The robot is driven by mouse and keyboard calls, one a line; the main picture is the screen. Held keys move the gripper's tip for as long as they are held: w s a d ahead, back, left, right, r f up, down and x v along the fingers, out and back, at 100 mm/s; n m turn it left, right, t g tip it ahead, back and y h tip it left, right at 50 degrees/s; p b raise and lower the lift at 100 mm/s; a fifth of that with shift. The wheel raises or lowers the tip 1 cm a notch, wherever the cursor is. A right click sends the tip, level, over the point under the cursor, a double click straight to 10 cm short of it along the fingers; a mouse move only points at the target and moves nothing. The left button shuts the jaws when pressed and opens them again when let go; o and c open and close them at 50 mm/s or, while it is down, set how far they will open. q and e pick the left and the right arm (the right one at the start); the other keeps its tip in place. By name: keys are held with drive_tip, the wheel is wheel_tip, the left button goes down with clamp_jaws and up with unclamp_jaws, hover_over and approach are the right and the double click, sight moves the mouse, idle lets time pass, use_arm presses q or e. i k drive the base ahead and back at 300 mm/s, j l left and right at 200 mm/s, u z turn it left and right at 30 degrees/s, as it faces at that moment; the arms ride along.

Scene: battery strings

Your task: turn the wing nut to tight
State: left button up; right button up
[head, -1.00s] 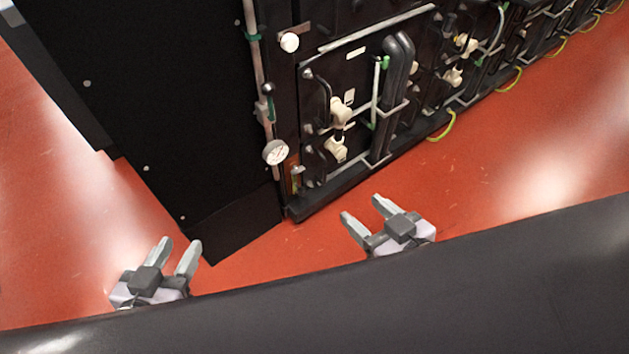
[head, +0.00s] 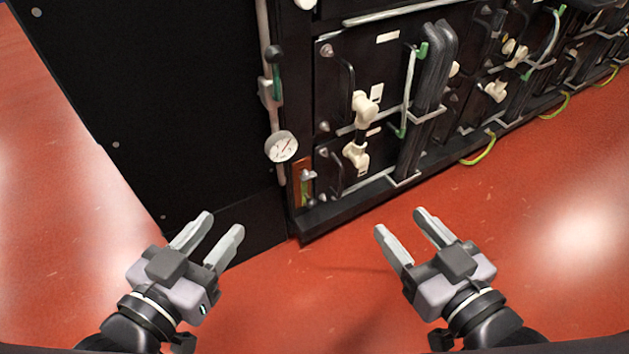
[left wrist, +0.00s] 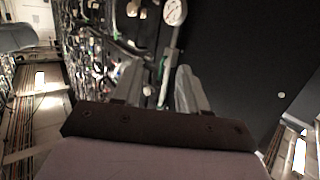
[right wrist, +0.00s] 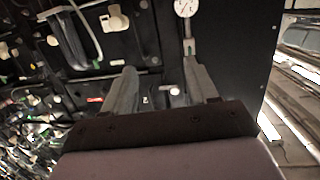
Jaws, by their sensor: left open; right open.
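A small grey piece (head: 308,176), which looks like the wing nut, sits on a copper-coloured plate (head: 299,190) low at the cabinet's front corner in the head view. It is too small there to tell how its wings are turned. My left gripper (head: 222,224) is open and empty, below and left of it in the picture, in front of the black side panel. My right gripper (head: 401,221) is open and empty, below and right of it, over the red floor. Both are apart from the cabinet. I cannot make out the wing nut surely in either wrist view.
A round white gauge (head: 281,147) hangs on a pipe just above the plate. Cream valve handles (head: 366,108) and thick black hoses (head: 428,85) stand out from the black cabinet front. A yellow-green cable (head: 482,150) loops at its foot. The red floor (head: 330,290) in front is clear.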

sight(305, 176)
drive_tip(key=l+u, duration=0.5)
drive_tip(key=u, duration=0.2)
drive_tip(key=l+u, duration=0.3)
drive_tip(key=l, duration=0.45)
drive_tip(key=k+l, duration=0.1)
drive_tip(key=l, duration=0.4)
drive_tip(key=k+l+u, duration=0.1)
drive_tip(key=l, duration=0.45)
drive_tip(key=k+l, duration=0.1)
drive_tip(key=l, duration=0.4)
drive_tip(key=i+l, duration=0.1)
drive_tip(key=l, duration=0.6)
drive_tip(key=i, duration=0.3)
